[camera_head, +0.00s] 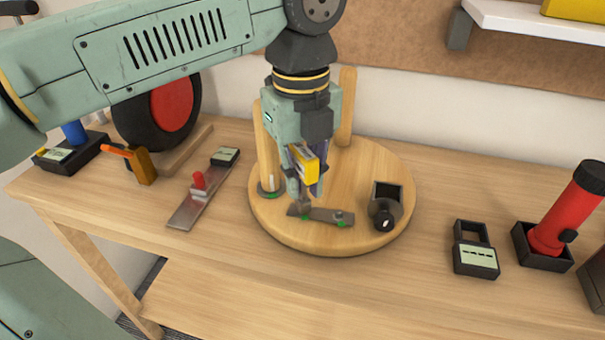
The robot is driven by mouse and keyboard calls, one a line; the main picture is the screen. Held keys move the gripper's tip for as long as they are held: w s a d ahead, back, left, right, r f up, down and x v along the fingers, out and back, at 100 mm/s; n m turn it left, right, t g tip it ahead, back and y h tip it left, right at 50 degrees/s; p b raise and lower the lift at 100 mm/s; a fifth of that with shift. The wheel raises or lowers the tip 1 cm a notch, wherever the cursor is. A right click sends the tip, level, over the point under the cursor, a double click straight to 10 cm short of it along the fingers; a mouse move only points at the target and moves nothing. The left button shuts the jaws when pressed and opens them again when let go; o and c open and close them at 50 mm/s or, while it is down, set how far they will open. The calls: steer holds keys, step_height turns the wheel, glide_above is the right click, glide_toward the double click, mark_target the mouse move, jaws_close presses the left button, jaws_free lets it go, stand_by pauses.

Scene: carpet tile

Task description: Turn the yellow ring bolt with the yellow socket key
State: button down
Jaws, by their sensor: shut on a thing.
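My gripper (307,186) points down over the round wooden board (272,229) on the bench. It is shut on a yellow block-like piece (306,167), which I take to be the yellow socket key. A dark part below the fingers reaches down close to the left end of a flat dark metal bar (325,214) with green marks. I cannot tell whether the two touch. I cannot make out the yellow ring bolt; the gripper may hide it.
Right of the bar, a dark hollow block with a round black knob (384,219) stands on the board. Wooden posts (346,106) rise behind my gripper. A red-knobbed plate (184,213) lies left. A dark gauge (474,261) and red torch-like cylinder (565,214) are right.

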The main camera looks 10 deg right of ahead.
mark_target(303, 149)
steer(key=shift+r+p, duration=1.7)
steer(key=shift+r, duration=0.65)
